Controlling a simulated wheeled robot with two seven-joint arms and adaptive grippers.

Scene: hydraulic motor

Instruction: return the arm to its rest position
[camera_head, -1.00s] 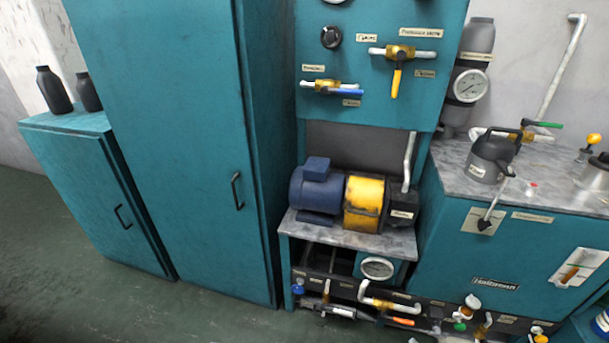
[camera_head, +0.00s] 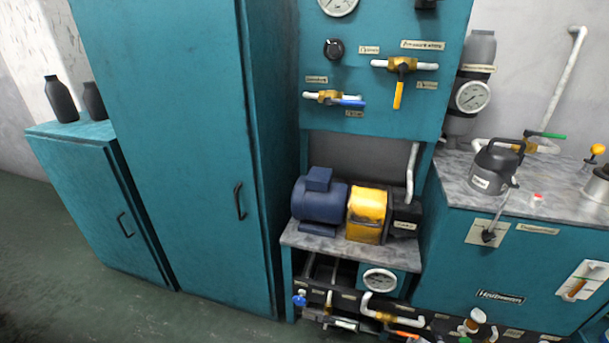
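Neither of my grippers and neither of my arms shows in the head view. The hydraulic motor stands on a grey shelf (camera_head: 345,246) in the teal unit, with a blue body (camera_head: 318,204), a yellow middle (camera_head: 367,213) and a dark end on the right. Above it, a teal panel (camera_head: 370,120) carries a valve with a blue handle (camera_head: 350,103) and a valve with a yellow handle (camera_head: 399,94) hanging down.
A tall teal cabinet (camera_head: 165,130) stands left of the motor, with a lower cabinet (camera_head: 95,190) beyond it. A counter (camera_head: 520,195) at the right bears a dark can (camera_head: 494,166). Pipes and valves run below the motor shelf. Open green floor (camera_head: 60,270) lies at lower left.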

